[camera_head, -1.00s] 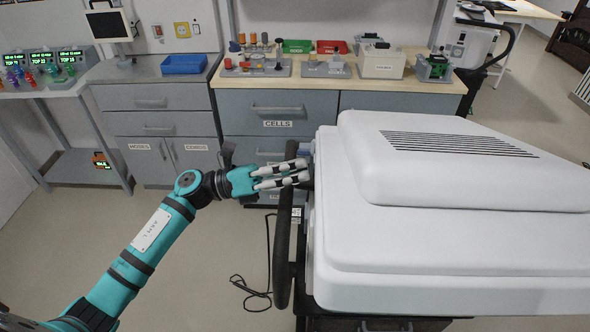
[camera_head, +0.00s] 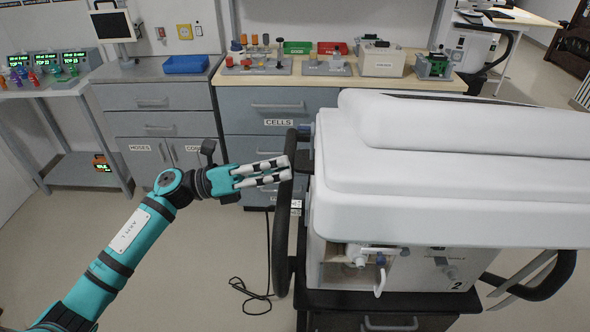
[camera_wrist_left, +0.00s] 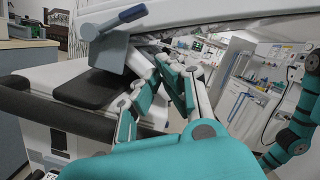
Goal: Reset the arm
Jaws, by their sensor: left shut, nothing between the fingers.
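My left arm (camera_head: 132,235) is teal and reaches in from the left in the head view. Its gripper (camera_head: 287,169) is shut and empty. The fingertips are at the black side handle (camera_head: 282,225) of a large white machine (camera_head: 450,185); I cannot tell whether they touch it. In the left wrist view, the fingers (camera_wrist_left: 168,68) lie close by a grey bracket with a blue-grey lever (camera_wrist_left: 118,22), under the machine's white edge. My right gripper is not in view.
The machine's front panel has ports and a label "2" (camera_head: 456,285). Behind stands a grey cabinet labelled CELLS (camera_head: 277,122) with small devices on top. A blue tray (camera_head: 185,64) lies on the left counter. A cable (camera_head: 250,295) lies on the floor; the floor left of the machine is open.

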